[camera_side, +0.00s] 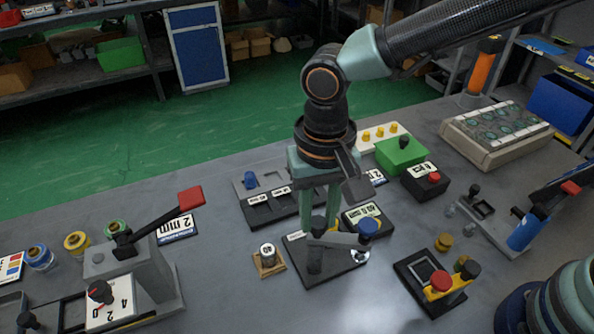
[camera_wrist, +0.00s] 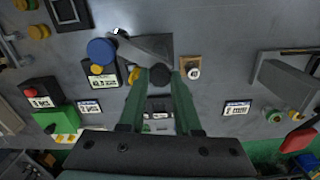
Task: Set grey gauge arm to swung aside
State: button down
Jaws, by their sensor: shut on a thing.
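The grey gauge arm (camera_side: 340,240) reaches sideways above a dark base plate (camera_side: 312,277) on the bench, with a dark post under its left end. In the wrist view the arm (camera_wrist: 146,46) runs up and left from near my fingertips. My gripper (camera_side: 321,228) points down, shut on the arm's left end. In the wrist view the gripper (camera_wrist: 160,74) has a dark round piece between its green fingers. The exact contact is partly hidden by the fingers.
A blue knob (camera_side: 368,227) stands close to the arm's right end. A small round gauge on a wooden block (camera_side: 268,261) is left of the plate. A red-handled lever clamp (camera_side: 190,199) stands left.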

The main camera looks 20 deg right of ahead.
jog(key=shift+r+m, duration=0.15)
jog(key=shift+m, duration=0.55)
jog(key=c, duration=0.6)
grip_release()
notch_tip(320, 180, up, 12)
jog(key=shift+d, duration=0.1)
jog(key=d+f+n+t, duration=0.1)
jog(key=d+n+t, duration=0.2)
jog(key=d, duration=2.5)
jog(key=t, duration=0.2)
jog(key=shift+s+d+t, duration=0.2)
jog(key=shift+d+t, duration=0.05)
jog(key=shift+t, duration=0.05)
